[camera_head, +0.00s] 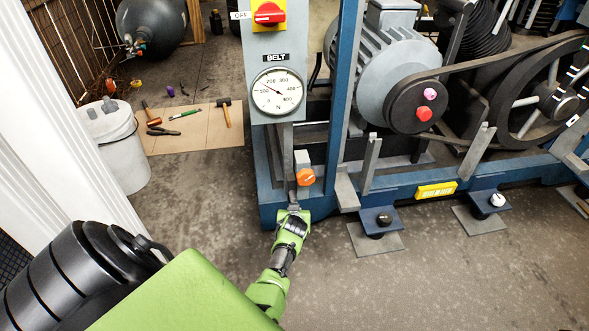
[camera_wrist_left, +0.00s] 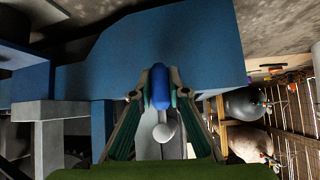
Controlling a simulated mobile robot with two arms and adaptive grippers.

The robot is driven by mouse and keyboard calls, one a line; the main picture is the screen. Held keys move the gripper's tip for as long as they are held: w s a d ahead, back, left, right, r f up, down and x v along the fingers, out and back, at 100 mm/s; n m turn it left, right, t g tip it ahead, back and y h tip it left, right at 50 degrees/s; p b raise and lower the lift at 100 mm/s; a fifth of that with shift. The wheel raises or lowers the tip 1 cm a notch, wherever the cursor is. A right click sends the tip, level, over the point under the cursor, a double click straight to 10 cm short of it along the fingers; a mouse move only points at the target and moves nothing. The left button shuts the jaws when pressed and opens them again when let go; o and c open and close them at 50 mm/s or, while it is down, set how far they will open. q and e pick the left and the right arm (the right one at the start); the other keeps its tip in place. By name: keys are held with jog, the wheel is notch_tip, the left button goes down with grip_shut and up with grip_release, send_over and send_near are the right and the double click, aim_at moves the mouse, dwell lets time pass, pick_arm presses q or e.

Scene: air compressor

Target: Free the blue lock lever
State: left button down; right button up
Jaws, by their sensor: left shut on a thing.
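The blue lock lever (camera_wrist_left: 160,88) shows in the left wrist view as a rounded blue handle standing between my fingertips. My left gripper (camera_wrist_left: 160,76) is shut on it, with one finger along each side. In the head view my left gripper (camera_head: 293,210) is at the lower front of the blue frame, just below an orange knob (camera_head: 306,176). There the gripper hides the blue lever. A pale rounded knob (camera_wrist_left: 163,132) shows between the fingers, nearer the wrist camera. My right gripper is in neither view.
The blue compressor frame (camera_head: 432,188) with motor (camera_head: 379,62) and belt wheel stands right of the gripper. A grey post carries the belt gauge (camera_head: 277,91) and red switch (camera_head: 269,14). A white bucket (camera_head: 122,165) and cardboard (camera_head: 226,134) with tools lie left. Floor in front is clear.

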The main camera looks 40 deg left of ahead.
aim_at(294, 191)
pick_arm(q)
jog(key=c, duration=1.9)
grip_release()
jog(key=shift+r, duration=0.1)
notch_tip(294, 191, up, 10)
jog(key=shift+f, duration=0.1)
